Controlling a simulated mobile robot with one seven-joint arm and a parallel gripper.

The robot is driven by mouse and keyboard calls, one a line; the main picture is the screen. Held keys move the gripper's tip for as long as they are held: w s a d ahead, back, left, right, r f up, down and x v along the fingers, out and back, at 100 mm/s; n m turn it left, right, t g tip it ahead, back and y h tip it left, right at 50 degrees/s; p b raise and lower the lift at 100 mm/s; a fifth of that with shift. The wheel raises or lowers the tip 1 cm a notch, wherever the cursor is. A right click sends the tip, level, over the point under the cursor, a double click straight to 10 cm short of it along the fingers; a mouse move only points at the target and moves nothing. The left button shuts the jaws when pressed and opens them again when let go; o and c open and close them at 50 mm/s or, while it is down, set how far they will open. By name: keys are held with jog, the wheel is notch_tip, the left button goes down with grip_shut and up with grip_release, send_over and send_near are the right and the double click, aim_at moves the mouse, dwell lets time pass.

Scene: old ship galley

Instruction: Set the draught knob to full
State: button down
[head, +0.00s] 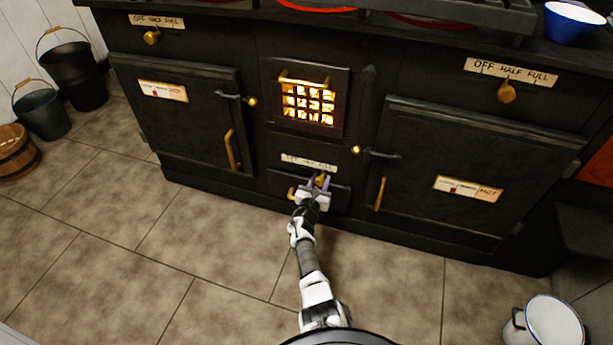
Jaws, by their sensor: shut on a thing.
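The black stove has a low middle panel with a small pale label plate (309,162), its lettering hard to read at this size. Just below that plate is a brass knob (320,179), which I take as the draught knob.
Glowing firebox grate (307,101) sits above the knob. Similar brass knobs are at upper left (152,36) and upper right (506,92). Oven door handles (231,150) (380,193) flank the middle. Buckets (72,75) stand left, a white pot (552,322) lower right. The tiled floor in front is clear.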

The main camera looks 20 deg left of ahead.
jog(key=shift+d, duration=0.6)
jog(key=c, duration=1)
grip_release()
jog(key=shift+d, duration=0.15)
jog(key=shift+c, duration=0.2)
jog(key=shift+a, duration=0.2)
